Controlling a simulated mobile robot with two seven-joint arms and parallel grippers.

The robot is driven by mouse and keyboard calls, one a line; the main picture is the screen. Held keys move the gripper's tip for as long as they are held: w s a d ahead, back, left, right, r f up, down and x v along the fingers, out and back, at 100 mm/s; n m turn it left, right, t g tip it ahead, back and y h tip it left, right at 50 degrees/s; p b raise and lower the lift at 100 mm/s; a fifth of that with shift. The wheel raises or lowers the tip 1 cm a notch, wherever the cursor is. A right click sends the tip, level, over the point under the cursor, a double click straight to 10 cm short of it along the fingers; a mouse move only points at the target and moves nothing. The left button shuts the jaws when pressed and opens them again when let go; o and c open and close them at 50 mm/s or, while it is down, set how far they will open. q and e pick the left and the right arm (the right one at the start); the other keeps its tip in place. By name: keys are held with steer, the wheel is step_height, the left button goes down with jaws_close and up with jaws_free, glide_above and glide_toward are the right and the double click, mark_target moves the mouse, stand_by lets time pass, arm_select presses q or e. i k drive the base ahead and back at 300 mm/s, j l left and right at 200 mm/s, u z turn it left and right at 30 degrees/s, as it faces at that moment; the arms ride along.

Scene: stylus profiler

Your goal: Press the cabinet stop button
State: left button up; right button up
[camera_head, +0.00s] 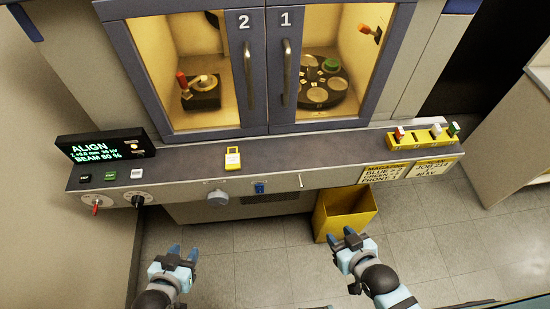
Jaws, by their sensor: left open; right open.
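The grey cabinet (150,80) has a front ledge with a row of controls at its left end. There are a black button (84,179), a green button (110,176) and a white button (136,173). Their labels are too small to read, so I cannot tell which is the stop button. Below them on the front face are a red-handled switch (96,205) and a black knob (139,200). My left gripper (183,253) is open and empty, below and right of these controls. My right gripper (342,238) is open and empty, in front of the yellow bin.
A display (105,146) reading ALIGN stands behind the buttons. A yellow padlock-shaped item (232,158) lies mid-ledge. A blue switch (260,188) and a grey knob (217,197) are on the front face. A yellow rack (420,139) is at right, above the yellow bin (345,208).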

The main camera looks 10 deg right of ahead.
mark_target(84, 178)
steer(key=u, duration=1.4)
steer(key=z, duration=1.6)
steer(key=u, duration=1.6)
